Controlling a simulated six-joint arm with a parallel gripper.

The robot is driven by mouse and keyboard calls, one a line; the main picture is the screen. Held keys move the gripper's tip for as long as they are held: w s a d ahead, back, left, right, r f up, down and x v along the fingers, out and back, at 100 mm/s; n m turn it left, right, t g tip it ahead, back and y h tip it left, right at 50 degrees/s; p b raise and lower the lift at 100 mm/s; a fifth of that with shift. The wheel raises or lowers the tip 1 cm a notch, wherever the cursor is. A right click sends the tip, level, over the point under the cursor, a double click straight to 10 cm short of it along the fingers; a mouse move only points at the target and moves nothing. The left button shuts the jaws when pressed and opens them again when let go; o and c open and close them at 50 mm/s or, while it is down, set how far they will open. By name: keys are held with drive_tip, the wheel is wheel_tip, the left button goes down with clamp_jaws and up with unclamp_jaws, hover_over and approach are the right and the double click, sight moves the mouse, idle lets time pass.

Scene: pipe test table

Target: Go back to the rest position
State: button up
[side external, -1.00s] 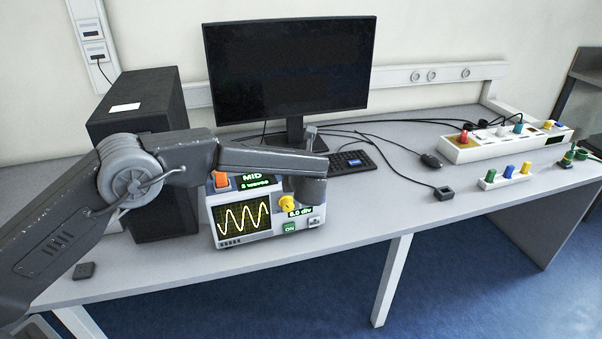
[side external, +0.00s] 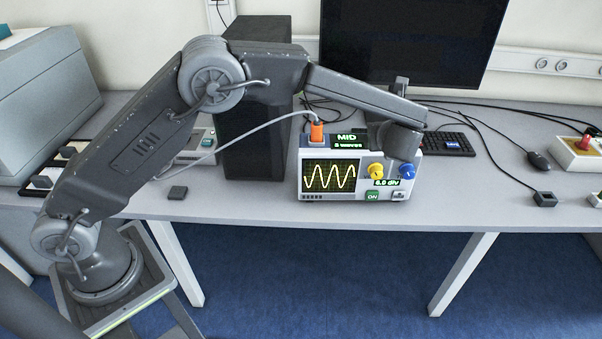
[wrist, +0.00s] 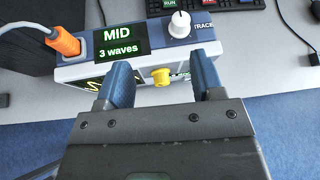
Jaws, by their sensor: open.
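My gripper (wrist: 162,82) is open and empty in the wrist view, its two blue fingers apart. In that view the yellow knob on the oscilloscope's front shows between the fingers, with no visible contact. In the side view my arm reaches over the right end of the white and blue oscilloscope (side external: 314,193), and the fingers cannot be made out there. The yellow knob (side external: 376,171) and a blue knob (side external: 407,171) are on its front. The screen shows a yellow wave, and the top display reads MID, 3 waves in the wrist view.
An orange plug (side external: 317,131) with a grey cable stands in the oscilloscope's top. A black computer tower (side external: 250,150) is behind on the left, a monitor (side external: 405,45) and keyboard (side external: 447,144) behind. The table front to the right (side external: 480,205) is mostly clear.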

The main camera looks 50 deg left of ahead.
drive_tip(key=s+a+r+n+g+h, duration=0.2)
drive_tip(key=s+a+r+n, duration=0.4)
drive_tip(key=s, duration=0.3)
drive_tip(key=s+a+r+n+g+h, duration=0.15)
drive_tip(key=s+a+r+n, duration=0.25)
drive_tip(key=s+r+n, duration=0.45)
drive_tip(key=s+f+n+h, duration=0.2)
drive_tip(key=s+n, duration=0.4)
drive_tip(key=s, duration=0.5)
drive_tip(key=s+f+n+h, duration=0.2)
drive_tip(key=s+n, duration=0.4)
drive_tip(key=s, duration=0.5)
drive_tip(key=shift+g, duration=0.35)
drive_tip(key=shift+w+h, duration=0.1)
drive_tip(key=shift+h, duration=0.15)
